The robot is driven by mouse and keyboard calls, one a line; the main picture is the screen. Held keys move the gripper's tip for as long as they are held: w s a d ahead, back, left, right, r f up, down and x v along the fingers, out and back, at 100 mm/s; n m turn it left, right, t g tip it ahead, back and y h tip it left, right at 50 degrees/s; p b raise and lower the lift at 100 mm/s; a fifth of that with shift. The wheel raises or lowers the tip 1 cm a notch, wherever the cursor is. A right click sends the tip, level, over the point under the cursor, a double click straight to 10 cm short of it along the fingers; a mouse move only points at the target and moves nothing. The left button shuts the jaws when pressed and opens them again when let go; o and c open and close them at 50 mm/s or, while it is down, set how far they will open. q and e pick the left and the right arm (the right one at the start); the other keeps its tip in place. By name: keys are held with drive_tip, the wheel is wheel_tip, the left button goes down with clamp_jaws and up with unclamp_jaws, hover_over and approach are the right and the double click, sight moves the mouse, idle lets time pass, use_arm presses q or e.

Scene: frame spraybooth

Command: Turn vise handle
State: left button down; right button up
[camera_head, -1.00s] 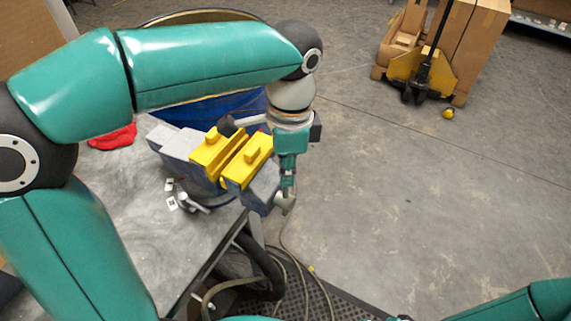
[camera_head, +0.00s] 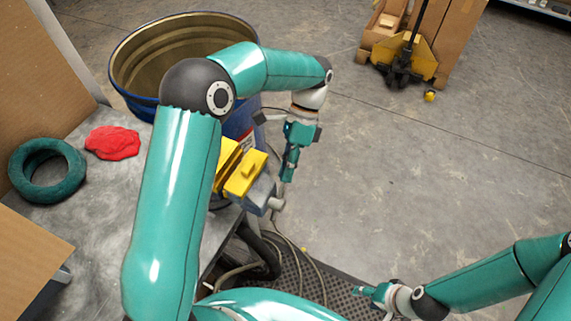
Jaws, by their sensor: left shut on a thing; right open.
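The vise, with a grey body (camera_head: 258,195) and yellow jaw covers (camera_head: 245,173), is at the right edge of the workbench. My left forearm hides its left part. The grey end of its screw, with the vise handle (camera_head: 277,203), sticks out to the right. My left gripper (camera_head: 285,186) reaches down from above and is shut on the handle beside the screw end. The fingertips are small here, so the exact grip is hard to see. My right gripper (camera_head: 364,290) is open and empty, low in the view, well away from the vise.
The metal workbench (camera_head: 100,205) carries a red cloth (camera_head: 113,143) and a dark green ring (camera_head: 47,170). A blue drum (camera_head: 140,103) stands behind it. A cable (camera_head: 318,270) lies on the black mat (camera_head: 345,300). A yellow pallet jack (camera_head: 405,65) stands far off. The floor right is clear.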

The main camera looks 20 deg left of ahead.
use_arm(q)
drive_tip(key=shift+w, duration=0.15)
drive_tip(key=c, duration=1.2)
unclamp_jaws()
drive_tip(key=shift+r, duration=0.1)
drive_tip(key=v, duration=0.7)
drive_tip(key=shift+w, duration=0.2)
